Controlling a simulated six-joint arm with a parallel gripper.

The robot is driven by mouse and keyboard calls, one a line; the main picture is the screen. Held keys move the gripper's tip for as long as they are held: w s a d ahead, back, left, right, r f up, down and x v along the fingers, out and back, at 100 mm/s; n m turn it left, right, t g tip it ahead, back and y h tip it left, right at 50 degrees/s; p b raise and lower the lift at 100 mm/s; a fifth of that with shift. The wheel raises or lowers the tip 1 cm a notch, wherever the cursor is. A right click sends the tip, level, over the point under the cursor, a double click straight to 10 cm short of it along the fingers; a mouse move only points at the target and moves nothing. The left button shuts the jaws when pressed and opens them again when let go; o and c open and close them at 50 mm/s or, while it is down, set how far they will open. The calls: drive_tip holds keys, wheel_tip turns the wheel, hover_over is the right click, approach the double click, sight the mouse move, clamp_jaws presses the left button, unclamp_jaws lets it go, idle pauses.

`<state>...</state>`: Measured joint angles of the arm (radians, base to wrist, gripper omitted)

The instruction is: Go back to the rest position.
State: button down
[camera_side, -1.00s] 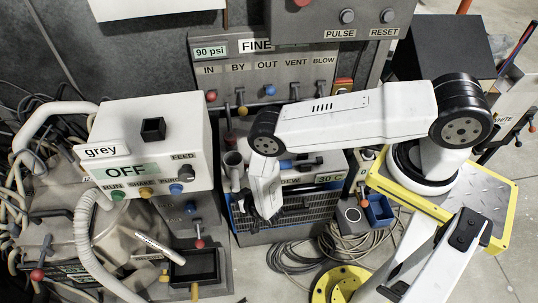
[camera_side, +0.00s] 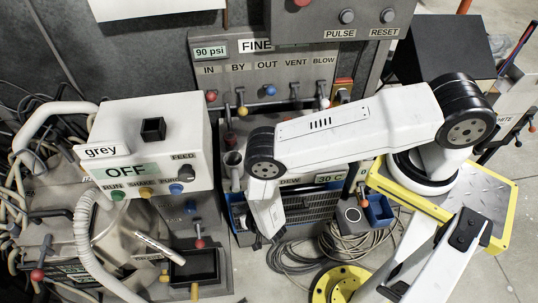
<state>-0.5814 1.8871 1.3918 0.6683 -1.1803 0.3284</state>
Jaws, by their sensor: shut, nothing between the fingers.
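My gripper (camera_side: 262,239) is a small dark shape at the lower end of my white wrist link, in the middle of the side view. It hangs in front of the dark-blue crate-like unit (camera_side: 310,213) with the "30 C" display. It is shut and no object shows in it. The fingertips are small and partly hidden by the wrist, and I cannot tell how far they are from the unit.
The white feeder box (camera_side: 150,135) marked "grey" and "OFF" stands to the left. A black tray (camera_side: 195,265) is below it. The valve panel (camera_side: 275,70) stands behind. Coiled cables (camera_side: 345,243) lie on the floor, right of my gripper. A blue bin (camera_side: 378,212) is farther right.

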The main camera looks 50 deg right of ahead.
drive_tip(key=shift+s+a, duration=0.2)
drive_tip(key=shift+s, duration=0.05)
